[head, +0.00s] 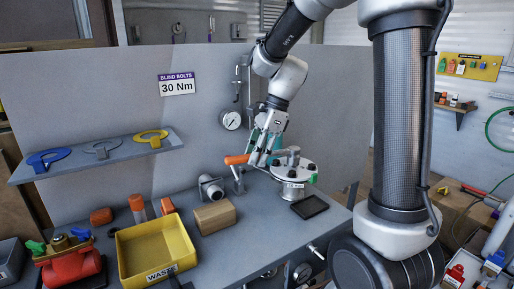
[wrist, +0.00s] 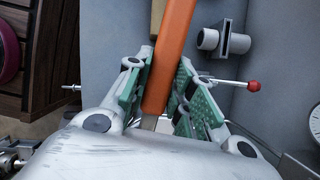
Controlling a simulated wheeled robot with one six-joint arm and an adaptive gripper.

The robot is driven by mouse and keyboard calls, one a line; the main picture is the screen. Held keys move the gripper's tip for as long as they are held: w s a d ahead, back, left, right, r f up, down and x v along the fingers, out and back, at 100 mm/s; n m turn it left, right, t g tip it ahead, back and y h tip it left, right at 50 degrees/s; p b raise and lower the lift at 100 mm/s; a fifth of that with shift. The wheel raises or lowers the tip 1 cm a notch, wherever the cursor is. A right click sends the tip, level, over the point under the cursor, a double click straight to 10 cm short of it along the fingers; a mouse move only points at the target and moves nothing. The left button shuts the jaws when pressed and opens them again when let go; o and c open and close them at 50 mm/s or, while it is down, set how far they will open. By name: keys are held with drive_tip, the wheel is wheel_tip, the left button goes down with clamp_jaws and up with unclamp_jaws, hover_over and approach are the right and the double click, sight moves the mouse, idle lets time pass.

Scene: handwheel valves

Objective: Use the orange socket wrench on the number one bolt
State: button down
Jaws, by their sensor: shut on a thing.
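My gripper (head: 256,157) is shut on the orange handle of the socket wrench (head: 236,160), held above the bench. In the wrist view the orange handle (wrist: 172,50) runs between the green-padded fingers of my gripper (wrist: 162,75). The wrench's socket end is not clear in either view. A white round flange (head: 297,172) with bolts on top stands on the bench just right of my gripper. I cannot read a number on any bolt, so I cannot tell which is number one.
A yellow waste bin (head: 157,252), a brown block (head: 215,216) and a black tray (head: 310,206) are on the bench. A grey cylindrical fitting (head: 211,187) stands left of the gripper. A gauge (head: 231,120) hangs behind. A shelf (head: 85,158) holds blue, grey and yellow ring plates.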

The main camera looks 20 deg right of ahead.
drive_tip(key=shift+f, duration=1.8)
drive_tip(key=shift+s+d+n+g+h, duration=0.9)
drive_tip(key=shift+s+d+n+g, duration=1.25)
drive_tip(key=shift+s+n, duration=3.05)
drive_tip(key=s+d+n+h, duration=0.1)
drive_tip(key=d+n+h, duration=0.2)
drive_tip(key=d+n, duration=0.7)
drive_tip(key=shift+h, duration=0.3)
drive_tip(key=shift+s+a, duration=0.1)
drive_tip(key=shift+a, duration=0.05)
